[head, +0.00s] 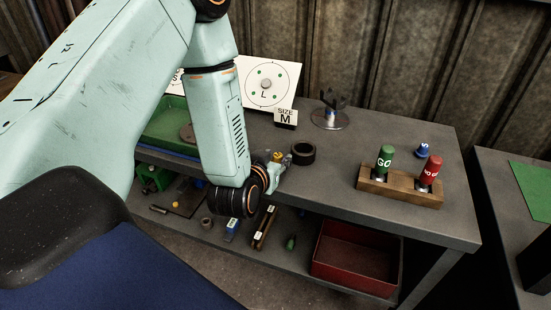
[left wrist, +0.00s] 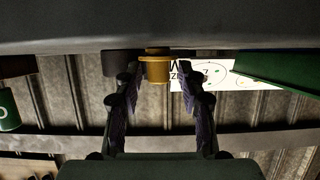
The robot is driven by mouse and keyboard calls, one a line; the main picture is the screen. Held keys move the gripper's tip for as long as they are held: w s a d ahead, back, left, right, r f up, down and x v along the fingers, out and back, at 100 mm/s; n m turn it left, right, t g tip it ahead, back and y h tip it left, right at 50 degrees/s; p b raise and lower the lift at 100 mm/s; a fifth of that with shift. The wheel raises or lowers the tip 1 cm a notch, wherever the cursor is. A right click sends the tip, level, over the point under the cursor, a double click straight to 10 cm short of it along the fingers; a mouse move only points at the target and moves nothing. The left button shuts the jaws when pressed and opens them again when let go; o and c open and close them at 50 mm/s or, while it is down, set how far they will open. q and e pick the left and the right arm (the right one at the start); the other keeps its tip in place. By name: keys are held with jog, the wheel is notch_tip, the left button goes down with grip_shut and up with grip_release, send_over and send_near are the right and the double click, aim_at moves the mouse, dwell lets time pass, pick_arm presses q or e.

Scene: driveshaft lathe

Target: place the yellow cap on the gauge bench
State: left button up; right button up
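The yellow cap (head: 277,156) is on the gauge bench (head: 335,190), near its front edge, partly hidden by my left gripper (head: 279,168). In the left wrist view the yellow cap (left wrist: 157,68) shows between the two fingertips of my left gripper (left wrist: 158,75), against the bench top, which fills the upper edge of that view. The fingers stand apart on both sides of the cap. A narrow gap shows at the right finger; the left one is very close to the cap. My right gripper is in neither view.
A black ring (head: 302,153) stands right beside the cap. A size M sign (head: 285,117) and a round stand (head: 329,120) are behind. A wooden block (head: 400,190) holds green and red plug gauges. A red bin (head: 357,257) is on the lower shelf.

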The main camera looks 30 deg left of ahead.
aim_at(277, 158)
pick_arm(q)
jog(key=shift+o, duration=1.1)
jog(key=shift+w, duration=0.1)
jog(key=shift+d, duration=0.15)
jog(key=shift+r, duration=0.2)
jog(key=v, duration=0.5)
jog(key=p+v, duration=0.7)
jog(key=s+d+f+m+g+h, duration=0.1)
jog(key=s+d+f+g, duration=0.2)
jog(key=s+f+g, duration=0.3)
jog(key=s+d+f+m+g+h, duration=0.1)
jog(key=s+d+f+g+h, duration=0.1)
jog(key=s+f+g, duration=0.5)
jog(key=s+d+f, duration=0.1)
jog(key=s+f, duration=0.3)
jog(key=s, duration=0.4)
jog(key=shift+s+d, duration=0.2)
